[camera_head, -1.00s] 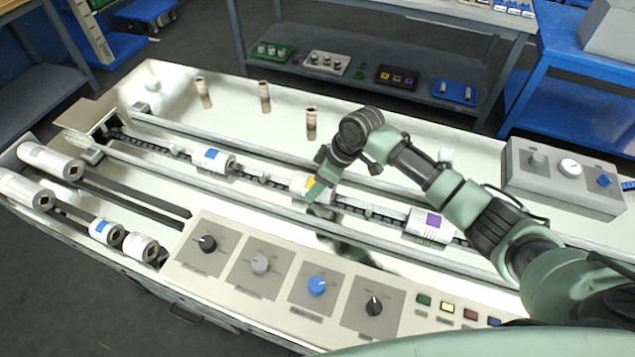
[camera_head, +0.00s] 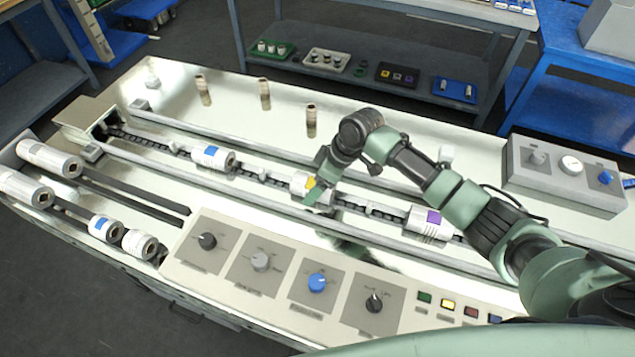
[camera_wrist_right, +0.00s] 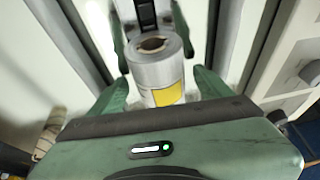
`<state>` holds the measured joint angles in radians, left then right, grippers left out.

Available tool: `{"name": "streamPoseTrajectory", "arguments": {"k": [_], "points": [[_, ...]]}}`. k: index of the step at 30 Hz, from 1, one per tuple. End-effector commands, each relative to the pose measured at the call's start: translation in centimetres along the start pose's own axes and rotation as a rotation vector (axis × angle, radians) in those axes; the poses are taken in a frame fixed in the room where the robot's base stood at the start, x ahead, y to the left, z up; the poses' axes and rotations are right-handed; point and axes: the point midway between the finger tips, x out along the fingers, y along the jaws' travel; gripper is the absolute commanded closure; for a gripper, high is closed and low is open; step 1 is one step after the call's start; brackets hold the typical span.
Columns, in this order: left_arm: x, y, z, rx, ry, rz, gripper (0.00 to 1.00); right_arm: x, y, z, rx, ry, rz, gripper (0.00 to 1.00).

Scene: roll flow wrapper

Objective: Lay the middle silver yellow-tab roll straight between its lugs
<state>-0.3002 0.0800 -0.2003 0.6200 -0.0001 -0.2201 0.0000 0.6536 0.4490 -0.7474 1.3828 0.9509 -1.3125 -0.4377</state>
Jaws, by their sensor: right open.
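The silver roll with the yellow tab (camera_head: 299,182) is the middle one of three rolls on the chain lane. In the right wrist view the roll (camera_wrist_right: 156,72) shows its hollow end and its yellow tab. My right gripper (camera_head: 317,192) is over the roll and partly hides it. In the wrist view its green fingers stand apart, one on each side of the roll, and look clear of it. Whether the roll sits straight between its lugs is hard to tell. My left gripper is not in view.
A blue-tab roll (camera_head: 212,158) and a purple-tab roll (camera_head: 429,225) lie on the same chain (camera_head: 272,181). Rails run along both sides. A knob panel (camera_head: 262,260) is in front, spare rolls (camera_head: 48,160) at left, upright pegs (camera_head: 264,95) behind, a grey control box (camera_head: 562,180) at right.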

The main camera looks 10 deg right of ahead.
Motion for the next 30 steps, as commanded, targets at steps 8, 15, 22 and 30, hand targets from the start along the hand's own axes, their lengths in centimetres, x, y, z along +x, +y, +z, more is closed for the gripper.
{"name": "streamPoseTrajectory", "arguments": {"k": [8,15,22,30], "points": [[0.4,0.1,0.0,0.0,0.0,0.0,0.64,-2.6,0.1,0.0,-0.002,0.002,0.004,0.2],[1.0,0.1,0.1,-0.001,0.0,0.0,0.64,-6.5,0.1,0.0,-0.001,0.002,0.002,0.2],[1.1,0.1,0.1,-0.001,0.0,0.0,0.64,-7.9,0.0,0.0,-0.001,0.001,0.001,0.2],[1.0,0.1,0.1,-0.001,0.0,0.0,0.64,-7.8,0.0,0.0,0.0,0.001,0.001,0.2]]}}
